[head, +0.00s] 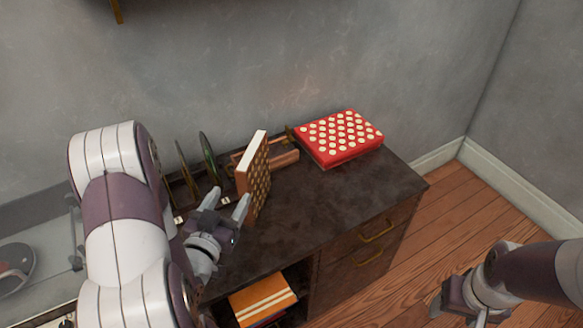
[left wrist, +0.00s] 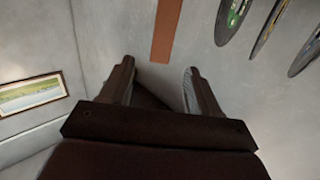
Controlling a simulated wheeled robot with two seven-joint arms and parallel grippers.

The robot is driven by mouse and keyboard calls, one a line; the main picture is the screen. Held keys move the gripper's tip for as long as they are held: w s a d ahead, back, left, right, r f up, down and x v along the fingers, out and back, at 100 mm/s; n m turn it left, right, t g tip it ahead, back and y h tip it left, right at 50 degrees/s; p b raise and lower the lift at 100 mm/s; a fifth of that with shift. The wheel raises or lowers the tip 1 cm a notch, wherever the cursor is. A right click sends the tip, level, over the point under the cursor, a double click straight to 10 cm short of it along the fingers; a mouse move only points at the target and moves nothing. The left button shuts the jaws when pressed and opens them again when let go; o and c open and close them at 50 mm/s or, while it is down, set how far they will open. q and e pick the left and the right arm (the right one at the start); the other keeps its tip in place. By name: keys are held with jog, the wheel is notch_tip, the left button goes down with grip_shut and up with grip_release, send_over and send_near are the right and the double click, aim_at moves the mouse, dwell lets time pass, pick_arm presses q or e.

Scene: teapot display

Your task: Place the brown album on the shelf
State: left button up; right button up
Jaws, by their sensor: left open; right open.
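The brown album (head: 258,178) stands upright on top of the dark cabinet, its pale page edge up and its cover patterned with dots. My left gripper (head: 229,199) is open just in front of the album, with one fingertip close to its lower cover; I cannot tell whether they touch. In the left wrist view the open jaws (left wrist: 158,85) hold nothing. The cabinet has an open shelf compartment (head: 306,290) below its top. My right gripper (head: 440,302) is open and empty at the lower right, away from the cabinet.
A red album with pale dots (head: 340,137) lies flat on the cabinet top (head: 315,195). Round discs (head: 208,158) stand left of the brown album. An orange book (head: 263,299) lies in the lower compartment. The front right of the top is clear.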

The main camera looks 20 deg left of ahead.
aim_at(248, 161)
pick_arm(q)
jog(key=shift+t, duration=0.3)
jog(key=w, duration=0.4)
jog(key=w+p, duration=0.1)
jog(key=w, duration=0.3)
jog(key=w+a, duration=0.1)
jog(key=w, duration=0.3)
jog(key=shift+w, duration=0.35)
jog(key=shift+s+r, duration=0.1)
grip_shut()
dwell(0.3)
